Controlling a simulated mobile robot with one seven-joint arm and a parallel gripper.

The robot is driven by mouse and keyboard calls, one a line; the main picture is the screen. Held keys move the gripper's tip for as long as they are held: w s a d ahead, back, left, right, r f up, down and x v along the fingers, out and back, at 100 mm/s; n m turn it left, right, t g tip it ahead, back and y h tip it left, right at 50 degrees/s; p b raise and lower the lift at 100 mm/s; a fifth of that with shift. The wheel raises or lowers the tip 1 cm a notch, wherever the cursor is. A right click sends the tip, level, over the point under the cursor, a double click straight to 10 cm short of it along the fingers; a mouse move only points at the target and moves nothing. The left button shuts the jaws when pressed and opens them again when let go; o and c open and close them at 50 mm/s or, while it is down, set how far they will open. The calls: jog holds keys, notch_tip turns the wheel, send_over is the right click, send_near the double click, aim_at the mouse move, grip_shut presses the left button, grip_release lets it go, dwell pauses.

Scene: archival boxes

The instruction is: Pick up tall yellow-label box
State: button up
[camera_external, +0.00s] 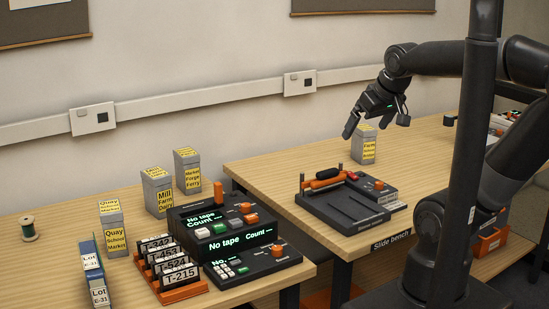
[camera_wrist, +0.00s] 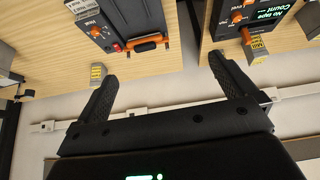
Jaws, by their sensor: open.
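Several tall grey boxes with yellow labels are in the external view. One box (camera_external: 364,149) stands upright on the right table near its back edge. Three more stand on the left table: a "Quay School Market" box (camera_external: 115,238), a "Mill Farm" box (camera_external: 158,195) and a "Market Forge Ferry" box (camera_external: 187,171). My gripper (camera_external: 376,124) is open and empty, in the air just above the right-table box and apart from it. In the wrist view my gripper (camera_wrist: 162,68) has its fingers spread wide; a yellow-label box (camera_wrist: 97,72) shows beside the left fingertip.
A dark slide device (camera_external: 345,205) with an orange handle sits in front of the right-table box. The left table holds dark display consoles (camera_external: 215,230), an orange card rack (camera_external: 180,294), blue-white boxes (camera_external: 92,270) and a thread spool (camera_external: 29,229). A gap separates the tables.

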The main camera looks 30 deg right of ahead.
jog(key=w+a+r+n+t, duration=0.1)
jog(key=w+a+r+t, duration=0.15)
jog(key=w, duration=0.95)
jog(key=w+a+r+n+t+y, duration=0.1)
jog(key=w+a+n+t+y, duration=0.35)
jog(key=w+a, duration=1.5)
jog(key=n+g+y, duration=1)
jog(key=y, duration=0.3)
send_over(103, 207)
jog(key=d, duration=0.5)
notch_tip(103, 207, down, 17)
jog(key=shift+y, duration=0.25)
jog(key=f, duration=0.4)
jog(key=s+f, duration=0.1)
jog(key=f, duration=0.2)
jog(key=shift+a, duration=0.4)
jog(key=a, duration=0.2)
jog(key=w+a, duration=0.1)
jog(key=a, duration=0.1)
jog(key=shift+a, duration=0.15)
